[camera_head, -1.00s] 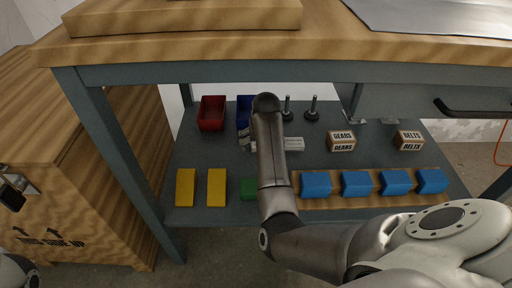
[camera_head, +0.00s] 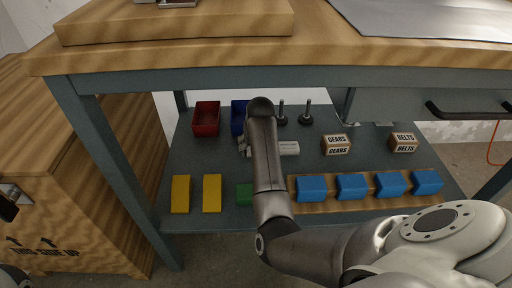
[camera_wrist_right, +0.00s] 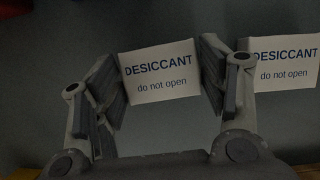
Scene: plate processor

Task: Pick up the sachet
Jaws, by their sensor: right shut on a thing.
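A white sachet printed "DESICCANT do not open" (camera_wrist_right: 160,72) stands between the fingers of my right gripper (camera_wrist_right: 158,80) in the right wrist view. The gripper is shut on it, one finger at each side edge. A second sachet with the same print (camera_wrist_right: 288,62) is just right of the right finger. In the head view, a white sachet (camera_head: 289,148) shows right of my forearm on the lower shelf. The right gripper (camera_head: 243,147) is mostly hidden behind my forearm there.
The lower shelf (camera_head: 310,170) holds a red bin (camera_head: 206,119), a blue bin (camera_head: 237,119), boxes marked GEARS (camera_head: 336,145) and BELTS (camera_head: 404,143), yellow blocks (camera_head: 211,194), a green block (camera_head: 244,194) and blue blocks (camera_head: 353,187). The tabletop (camera_head: 300,50) overhangs it.

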